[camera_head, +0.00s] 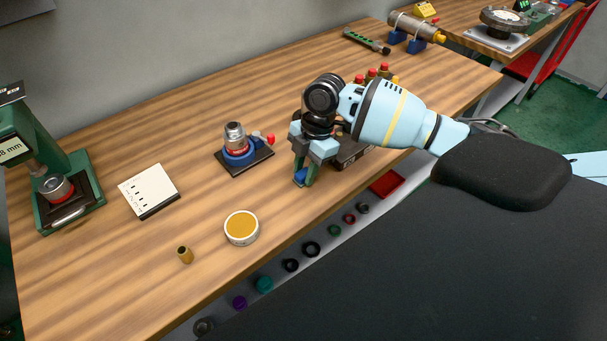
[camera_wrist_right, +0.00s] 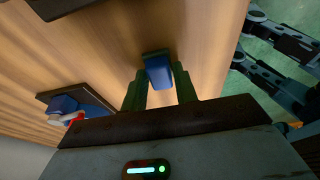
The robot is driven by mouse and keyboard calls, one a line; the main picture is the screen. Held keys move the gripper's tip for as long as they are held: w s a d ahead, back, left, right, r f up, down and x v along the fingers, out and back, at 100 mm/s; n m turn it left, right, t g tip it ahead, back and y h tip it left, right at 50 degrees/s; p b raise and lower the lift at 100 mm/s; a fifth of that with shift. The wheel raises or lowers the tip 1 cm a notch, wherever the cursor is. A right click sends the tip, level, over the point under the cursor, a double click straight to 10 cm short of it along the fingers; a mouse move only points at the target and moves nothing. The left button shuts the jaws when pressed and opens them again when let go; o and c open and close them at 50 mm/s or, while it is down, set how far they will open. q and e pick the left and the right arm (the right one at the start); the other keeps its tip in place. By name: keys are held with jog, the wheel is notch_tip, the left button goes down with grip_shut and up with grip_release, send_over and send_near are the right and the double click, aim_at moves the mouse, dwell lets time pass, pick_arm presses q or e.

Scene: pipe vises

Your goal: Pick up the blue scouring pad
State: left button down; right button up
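The blue scouring pad (camera_wrist_right: 158,72) is a small blue block on the wooden table. In the wrist view it lies between the two green fingers of my right gripper (camera_wrist_right: 160,88) and fills the gap there. In the head view my right gripper (camera_head: 306,174) points down near the table's front edge, with a bit of the blue pad (camera_head: 300,177) showing at its fingertips. Whether the fingers press on the pad or only stand beside it, I cannot tell. My left gripper does not show.
A pipe vise on a dark plate (camera_head: 239,152) stands left of the gripper. A dark device (camera_head: 351,153) is close behind it. A round tin (camera_head: 242,227), a brass bushing (camera_head: 185,254) and a white notepad (camera_head: 149,190) lie further left. Several rings (camera_head: 311,249) line a strip below the front edge.

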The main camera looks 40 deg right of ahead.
aim_at(303, 176)
jog(key=c, duration=0.4)
jog(key=shift+c, duration=0.2)
jog(key=shift+r, duration=0.55)
jog(key=shift+s+r, duration=0.2)
jog(key=shift+r, duration=0.4)
jog(key=shift+s+r, duration=0.2)
jog(key=shift+r, duration=0.4)
jog(key=s+d+r, duration=0.1)
jog(key=s+d, duration=0.1)
jog(key=s, duration=1.3)
jog(key=shift+d+r, duration=0.2)
jog(key=shift+r, duration=0.05)
